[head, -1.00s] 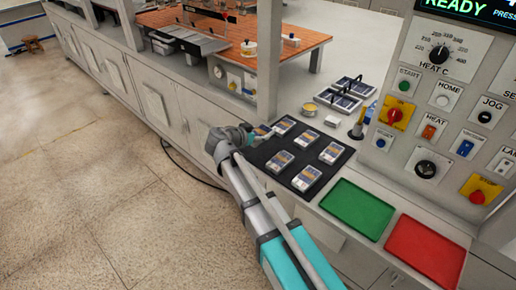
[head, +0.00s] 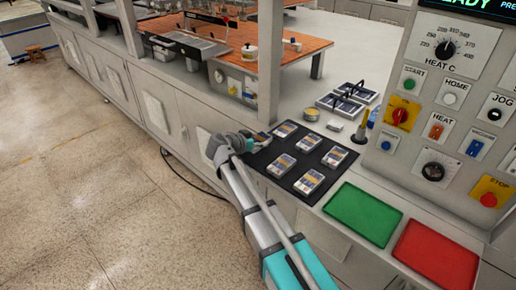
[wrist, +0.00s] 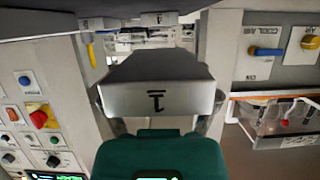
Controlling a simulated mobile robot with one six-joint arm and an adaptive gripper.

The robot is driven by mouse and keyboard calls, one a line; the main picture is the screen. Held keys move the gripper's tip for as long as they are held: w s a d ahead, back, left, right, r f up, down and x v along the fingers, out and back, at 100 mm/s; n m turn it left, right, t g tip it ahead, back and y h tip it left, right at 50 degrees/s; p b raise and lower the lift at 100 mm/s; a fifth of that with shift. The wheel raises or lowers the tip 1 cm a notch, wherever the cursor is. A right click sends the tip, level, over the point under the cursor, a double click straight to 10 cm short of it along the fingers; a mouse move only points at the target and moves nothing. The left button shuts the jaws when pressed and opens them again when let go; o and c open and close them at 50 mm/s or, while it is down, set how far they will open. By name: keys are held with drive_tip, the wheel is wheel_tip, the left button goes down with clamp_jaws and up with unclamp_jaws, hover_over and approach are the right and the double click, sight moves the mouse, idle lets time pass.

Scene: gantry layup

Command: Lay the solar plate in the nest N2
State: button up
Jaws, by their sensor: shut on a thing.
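My gripper (head: 250,143) is at the far left corner of a dark mat (head: 268,172), low beside the mat's pale blocks. It is shut on a pale grey block-shaped piece marked "1" (wrist: 157,100), which sits between the two fingers in the wrist view; I take it as the solar plate, though its panel face is turned away. Several similar pieces with blue panels stand on the mat, among them one near the gripper (head: 285,129) and one at the front (head: 309,182). No label reading N2 can be read, and my gripper hides the mat's left corner.
A green tray (head: 362,214) and a red tray (head: 436,253) lie at the front right. A control panel (head: 450,110) stands at the right. A post (head: 270,70) rises to the left.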

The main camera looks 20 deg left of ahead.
drive_tip(key=shift+w+a+f+b, duration=0.15)
drive_tip(key=shift+w+f+b, duration=0.05)
drive_tip(key=shift+f+b, duration=0.25)
drive_tip(key=shift+w+a+f+b, duration=0.1)
drive_tip(key=shift+w+f+b, duration=0.1)
drive_tip(key=shift+f+b, duration=1.3)
drive_tip(key=shift+f, duration=0.05)
drive_tip(key=shift+f, duration=0.1)
drive_tip(key=o, duration=1.1)
drive_tip(key=shift+o, duration=0.2)
drive_tip(key=shift+s+r, duration=0.15)
drive_tip(key=shift+r, duration=0.1)
drive_tip(key=p+v, duration=0.4)
drive_tip(key=v, duration=0.7)
drive_tip(key=shift+s+a+p, duration=0.2)
drive_tip(key=shift+s+p, duration=0.1)
drive_tip(key=shift+p, duration=0.05)
